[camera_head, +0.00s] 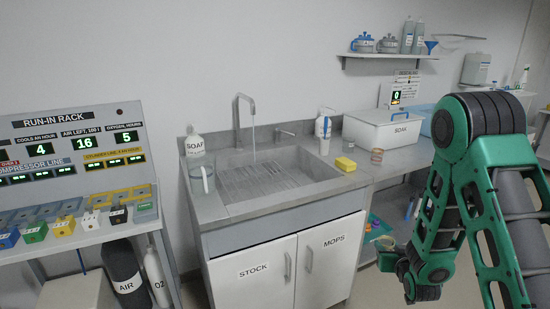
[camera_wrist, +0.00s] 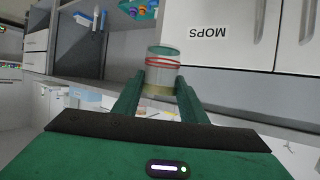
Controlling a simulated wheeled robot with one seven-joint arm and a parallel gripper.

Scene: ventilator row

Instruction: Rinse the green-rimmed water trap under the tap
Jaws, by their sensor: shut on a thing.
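My gripper (camera_wrist: 160,98) is shut on a clear cup (camera_wrist: 163,68) with red rings around it and a faint green tint at its far end. In the head view my gripper (camera_head: 386,252) is low at the right, in front of the counter and well away from the sink. The tap (camera_head: 239,112) stands behind the sink basin (camera_head: 262,182), and a thin stream of water falls from it. Another small cup (camera_head: 376,156) with a reddish-brown rim stands on the counter right of the sink.
A yellow sponge (camera_head: 345,164), a white bottle (camera_head: 323,126) and a white SOAK box (camera_head: 385,130) stand right of the basin. A jug (camera_head: 202,178) and a SOAP bottle (camera_head: 195,142) stand left. The MOPS cupboard door (camera_head: 328,262) is below; the run-in rack (camera_head: 78,150) is left.

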